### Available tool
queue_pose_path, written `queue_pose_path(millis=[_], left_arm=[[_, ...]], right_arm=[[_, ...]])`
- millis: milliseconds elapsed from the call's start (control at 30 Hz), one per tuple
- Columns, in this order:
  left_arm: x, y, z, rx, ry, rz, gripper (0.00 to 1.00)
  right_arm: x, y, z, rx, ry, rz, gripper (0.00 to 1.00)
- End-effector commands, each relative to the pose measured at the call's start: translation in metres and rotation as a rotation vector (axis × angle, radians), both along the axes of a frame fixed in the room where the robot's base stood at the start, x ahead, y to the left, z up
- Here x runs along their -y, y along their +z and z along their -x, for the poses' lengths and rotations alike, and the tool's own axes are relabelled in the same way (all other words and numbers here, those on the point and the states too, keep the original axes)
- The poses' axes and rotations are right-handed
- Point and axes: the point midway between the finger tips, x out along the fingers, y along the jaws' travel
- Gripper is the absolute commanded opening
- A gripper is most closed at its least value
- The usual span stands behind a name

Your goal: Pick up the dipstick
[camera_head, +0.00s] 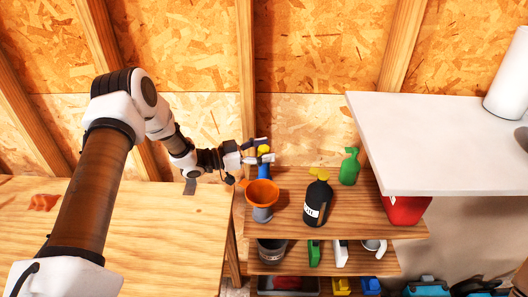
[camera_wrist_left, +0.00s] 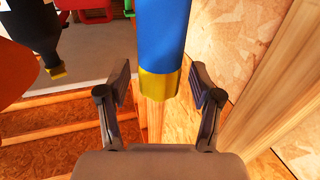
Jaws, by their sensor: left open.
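I cannot make out a dipstick in either view. My left gripper (camera_head: 262,151) is open at the back of the wooden shelf's top board. A blue bottle with a yellow cap (camera_wrist_left: 160,85) is between its spread fingers in the left wrist view, with gaps on both sides. The same blue bottle (camera_head: 264,172) shows in the head view, partly hidden behind the orange funnel (camera_head: 262,193) and my gripper. My right gripper is not in view.
A black bottle with a yellow cap (camera_head: 317,202) and a green bottle (camera_head: 349,167) stand on the shelf (camera_head: 390,222). A white countertop (camera_head: 430,140) overhangs at right. A wooden bench (camera_head: 170,235) is at left. The stud wall is close behind my gripper.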

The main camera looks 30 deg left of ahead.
Motion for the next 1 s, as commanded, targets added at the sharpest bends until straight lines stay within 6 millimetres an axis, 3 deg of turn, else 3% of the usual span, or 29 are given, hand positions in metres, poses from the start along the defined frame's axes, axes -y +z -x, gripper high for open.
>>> queue_pose_path(millis=[33,200,667,867,1000], left_arm=[[0.000,0.000,0.000,0.000,0.000,0.000,0.61],[0.000,0.000,0.000,0.000,0.000,0.000,0.04],[0.000,0.007,0.000,0.000,0.001,0.000,0.03],[-0.001,0.038,0.000,0.004,0.001,0.001,0.03],[0.000,0.070,0.000,0.006,0.000,0.002,0.03]], right_arm=[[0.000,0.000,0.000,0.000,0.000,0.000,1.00],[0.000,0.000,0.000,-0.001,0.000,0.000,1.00],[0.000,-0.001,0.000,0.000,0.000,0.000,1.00],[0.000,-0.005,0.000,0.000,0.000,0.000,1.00],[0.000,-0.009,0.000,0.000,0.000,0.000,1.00]])
